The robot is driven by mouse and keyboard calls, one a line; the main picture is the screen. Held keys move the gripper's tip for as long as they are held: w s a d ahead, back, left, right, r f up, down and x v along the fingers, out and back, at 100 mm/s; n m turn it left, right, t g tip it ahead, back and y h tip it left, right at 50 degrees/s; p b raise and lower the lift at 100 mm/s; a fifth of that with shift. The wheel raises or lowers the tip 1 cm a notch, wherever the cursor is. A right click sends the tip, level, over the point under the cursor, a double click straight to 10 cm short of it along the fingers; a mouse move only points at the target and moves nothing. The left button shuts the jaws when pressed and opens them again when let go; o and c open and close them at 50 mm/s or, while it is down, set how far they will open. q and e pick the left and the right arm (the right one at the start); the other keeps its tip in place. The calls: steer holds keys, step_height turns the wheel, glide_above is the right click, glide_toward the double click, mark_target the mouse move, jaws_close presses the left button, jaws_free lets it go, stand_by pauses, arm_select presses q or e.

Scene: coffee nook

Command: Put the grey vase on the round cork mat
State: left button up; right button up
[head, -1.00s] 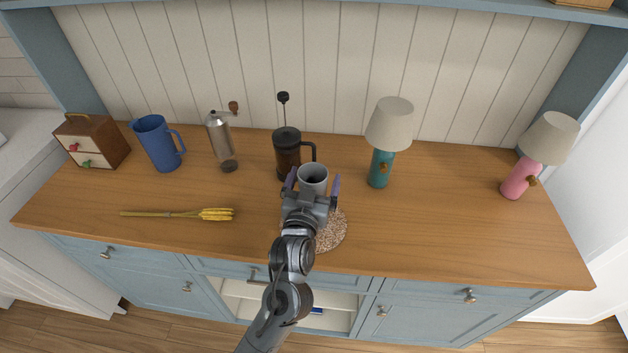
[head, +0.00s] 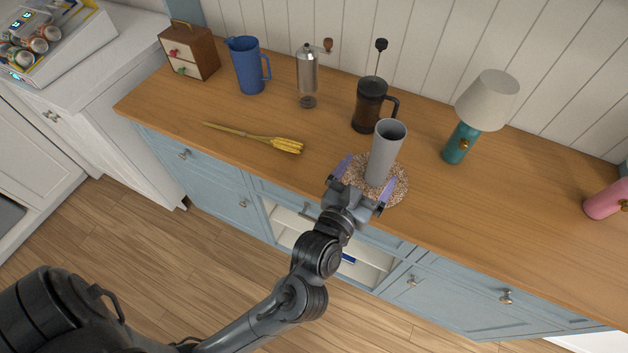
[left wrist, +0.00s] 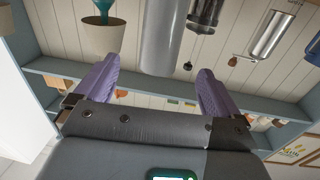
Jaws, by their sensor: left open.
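The grey vase (head: 387,150) is a tall plain cylinder, open at the top. It stands upright on the round speckled cork mat (head: 397,191), near the counter's front edge. My left gripper (head: 364,178) is open, with its purple fingers pointing at the vase's lower part from the front. In the left wrist view the vase (left wrist: 162,38) appears upside down beyond the open fingers (left wrist: 158,70), with a gap visible on either side. Part of the mat's front is hidden by the gripper. My right gripper is not in view.
A dark French press (head: 369,104) stands just behind the vase. A grinder (head: 307,77), blue jug (head: 248,66), drawer box (head: 190,52) and yellow brush (head: 262,139) are to the left.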

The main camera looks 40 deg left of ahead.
arm_select(q)
steer(key=s+f+m+g+h, duration=0.35)
steer(key=s+f+g, duration=0.45)
steer(key=f, duration=0.6)
steer(key=s+a+f+g, duration=0.2)
steer(key=s+f+g, duration=0.1)
steer(key=s, duration=0.4)
steer(key=s+a+f+g, duration=0.3)
steer(key=s, duration=0.5)
steer(key=shift+a+y, duration=0.35)
steer(key=shift+y, duration=0.1)
steer(key=shift+w+r, duration=0.1)
